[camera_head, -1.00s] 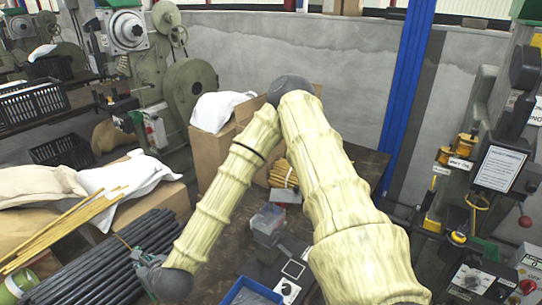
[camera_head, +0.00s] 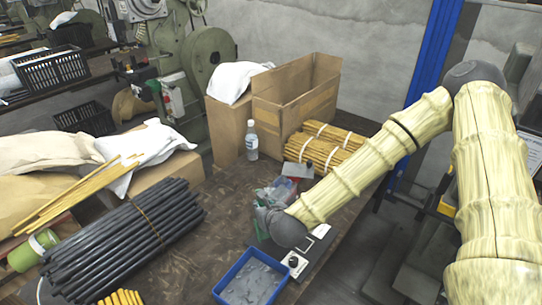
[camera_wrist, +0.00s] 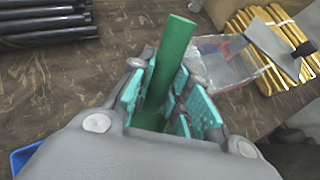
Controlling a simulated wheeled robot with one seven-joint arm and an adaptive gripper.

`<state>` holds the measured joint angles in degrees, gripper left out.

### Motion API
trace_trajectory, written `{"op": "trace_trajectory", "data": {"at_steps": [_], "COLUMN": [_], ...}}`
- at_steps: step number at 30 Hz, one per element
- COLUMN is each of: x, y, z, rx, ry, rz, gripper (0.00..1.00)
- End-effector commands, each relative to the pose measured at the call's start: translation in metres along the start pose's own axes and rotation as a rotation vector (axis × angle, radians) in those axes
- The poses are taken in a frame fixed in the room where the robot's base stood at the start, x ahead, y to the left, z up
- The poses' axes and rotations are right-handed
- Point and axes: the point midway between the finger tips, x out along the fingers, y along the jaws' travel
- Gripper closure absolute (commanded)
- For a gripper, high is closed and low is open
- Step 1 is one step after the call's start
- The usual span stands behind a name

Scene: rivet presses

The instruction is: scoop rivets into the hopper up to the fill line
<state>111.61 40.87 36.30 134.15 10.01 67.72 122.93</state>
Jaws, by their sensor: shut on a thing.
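My gripper (camera_head: 266,213) is above the table, just beyond the blue tray. In the wrist view its teal-padded fingers (camera_wrist: 163,98) are shut around a green rod-like handle (camera_wrist: 174,50), probably the scoop's. The scoop's head is not visible. The blue tray (camera_head: 222,289) holds many small grey pieces (camera_head: 252,281), likely the rivets. A clear plastic bin (camera_wrist: 232,65) is close beyond the gripper, and partly hidden behind it in the head view (camera_head: 284,188). I cannot make out a hopper or its fill line for certain.
A bundle of black rods (camera_head: 125,240) lies left of the tray. Tied yellow rods (camera_head: 320,150), a bottle (camera_head: 251,141) and an open cardboard box (camera_head: 292,98) are at the back. Bare table (camera_head: 215,225) shows left of the gripper.

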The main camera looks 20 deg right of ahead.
Motion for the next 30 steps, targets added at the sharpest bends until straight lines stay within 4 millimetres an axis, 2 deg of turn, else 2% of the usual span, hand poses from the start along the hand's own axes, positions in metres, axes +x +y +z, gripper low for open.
{"op": "trace_trajectory", "data": {"at_steps": [3,15,30], "x": [0.001,0.004,-0.007], "y": [0.015,0.065,0.107], "z": [0.014,0.042,0.065], "rx": [-0.05,-0.271,-0.635], "ry": [0.027,0.165,0.348], "rz": [0.068,0.327,0.629], "gripper": [1.0,1.0,1.0]}}
